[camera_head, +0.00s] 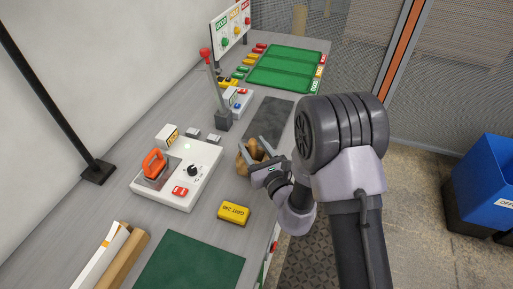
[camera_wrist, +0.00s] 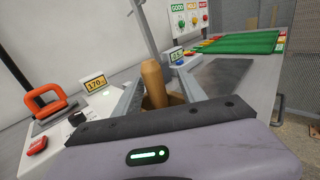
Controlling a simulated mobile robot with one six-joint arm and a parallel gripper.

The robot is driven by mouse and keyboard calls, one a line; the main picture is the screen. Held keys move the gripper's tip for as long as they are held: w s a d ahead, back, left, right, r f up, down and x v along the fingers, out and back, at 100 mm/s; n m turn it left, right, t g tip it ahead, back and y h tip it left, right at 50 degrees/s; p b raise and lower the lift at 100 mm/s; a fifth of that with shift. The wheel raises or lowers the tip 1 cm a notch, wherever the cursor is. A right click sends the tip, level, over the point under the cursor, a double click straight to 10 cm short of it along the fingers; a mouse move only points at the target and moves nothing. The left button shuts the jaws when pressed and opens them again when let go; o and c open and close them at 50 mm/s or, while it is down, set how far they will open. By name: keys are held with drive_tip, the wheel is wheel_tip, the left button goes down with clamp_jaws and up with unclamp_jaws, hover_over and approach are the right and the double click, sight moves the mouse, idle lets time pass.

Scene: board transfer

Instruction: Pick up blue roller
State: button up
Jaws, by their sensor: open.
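I cannot make out a blue roller in either view. A wooden handle (camera_wrist: 153,84) stands upright in the wrist view, rising from a brown wooden piece (camera_wrist: 176,99); its lower end is hidden by my gripper's body. In the head view, brown wooden parts (camera_head: 245,157) show at the bench's right side, partly covered by my gripper (camera_head: 257,149). My gripper (camera_wrist: 158,88) is open, with one finger on each side of the handle. I cannot tell whether the fingers touch it.
A white control box (camera_head: 205,162) with an orange handle (camera_head: 154,163) stands to the left. A yellow grit block (camera_head: 234,213) lies nearer. A red-knobbed lever (camera_head: 213,85) stands behind. Green mats (camera_head: 285,68) lie at the far end. A dark flat panel (camera_head: 268,120) lies beyond the gripper.

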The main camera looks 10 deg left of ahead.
drive_tip(key=shift+s+a+r, duration=0.1)
drive_tip(key=shift+s+r, duration=0.1)
drive_tip(key=shift+s, duration=0.15)
clamp_jaws()
